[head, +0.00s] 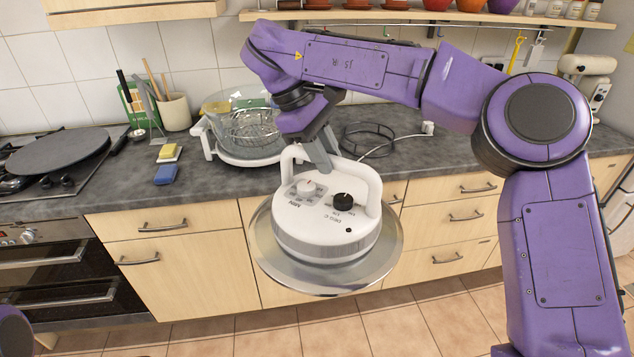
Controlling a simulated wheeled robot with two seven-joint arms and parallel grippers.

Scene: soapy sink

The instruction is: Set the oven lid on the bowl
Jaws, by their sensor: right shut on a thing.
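The oven lid (325,235) is a white round unit with two dials, a handle and a wide shiny metal rim. My right gripper (324,158) is shut on its handle and holds it in the air, in front of the counter edge. The lid looks roughly level, slightly tipped toward me. The bowl (222,141) is clear glass, set in a white holder with side handles on the counter, behind and left of the lid. A wire rack shows inside it. My right gripper and wrist cover part of the area at the bowl's right. My left gripper is out of view.
A black wire ring stand (368,140) and a white cable (385,148) lie right of the bowl. Sponges (166,174), a utensil crock (175,112) and a hob pan (58,152) are at left. A shelf (400,15) with pots hangs above.

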